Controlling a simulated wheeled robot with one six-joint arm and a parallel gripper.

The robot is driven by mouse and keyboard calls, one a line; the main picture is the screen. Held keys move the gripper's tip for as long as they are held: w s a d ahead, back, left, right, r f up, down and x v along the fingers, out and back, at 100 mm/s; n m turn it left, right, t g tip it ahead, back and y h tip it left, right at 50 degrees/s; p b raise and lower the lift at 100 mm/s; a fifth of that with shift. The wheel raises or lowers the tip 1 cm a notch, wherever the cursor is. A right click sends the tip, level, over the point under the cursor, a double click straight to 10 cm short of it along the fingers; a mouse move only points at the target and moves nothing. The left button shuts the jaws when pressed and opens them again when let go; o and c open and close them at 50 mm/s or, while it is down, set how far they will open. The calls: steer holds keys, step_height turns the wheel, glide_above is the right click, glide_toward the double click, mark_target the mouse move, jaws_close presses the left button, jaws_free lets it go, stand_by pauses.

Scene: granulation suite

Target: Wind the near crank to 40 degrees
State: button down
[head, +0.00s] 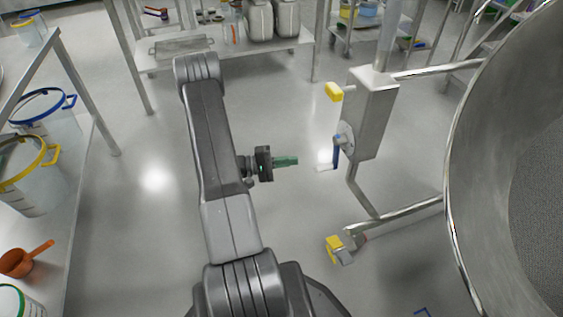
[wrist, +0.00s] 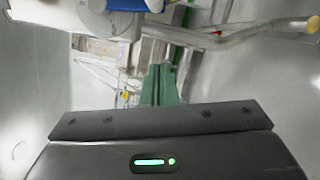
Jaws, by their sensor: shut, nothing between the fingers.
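The crank (head: 336,152) is a blue arm with a pale handle (head: 324,167), hanging roughly straight down from a round plate (head: 345,134) on the steel post's side. My gripper (head: 296,161) has green fingers, closed together and empty. It points right at the crank, a short gap to the left of the handle. In the wrist view the green fingers (wrist: 159,86) are together, and blue and white parts (wrist: 126,5), seemingly of the crank, show cut off at the top edge. The angle marks are too small to read.
A yellow knob (head: 334,92) sticks out of the post (head: 372,110) above the crank. A big steel vessel (head: 462,170) fills the right. A yellow caster (head: 338,248) stands below. A shelf with tubs (head: 35,165) is at the left. Floor around my gripper is clear.

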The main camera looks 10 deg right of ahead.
steer(key=s+d+r+b, duration=0.1)
steer(key=s+d, duration=0.3)
steer(key=d, duration=0.1)
steer(key=shift+s+d+r+b, duration=0.3)
steer(key=shift+s+d+b, duration=0.05)
